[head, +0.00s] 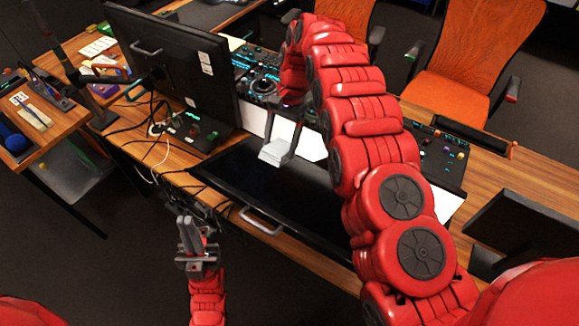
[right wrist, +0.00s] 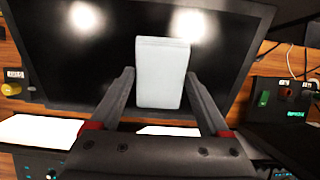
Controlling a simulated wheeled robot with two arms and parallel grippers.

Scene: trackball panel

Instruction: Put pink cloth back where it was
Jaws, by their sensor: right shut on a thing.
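No pink cloth shows in either view. My right gripper (head: 281,137) hangs over the dark screen panel (head: 240,172) on the desk. It is shut on a pale grey-white block (head: 271,154), which also shows between the fingertips in the right wrist view (right wrist: 163,75). Whether the block touches the screen, I cannot tell. My left gripper (head: 190,234) is in front of the desk edge, its fingers close together with nothing seen between them.
A monitor (head: 175,65) stands on the desk at the left, with cables (head: 160,150) beside it. Control panels (head: 262,84) with lit buttons lie behind. Orange chairs (head: 455,95) stand beyond the desk. Another dark monitor (head: 525,215) is at the right.

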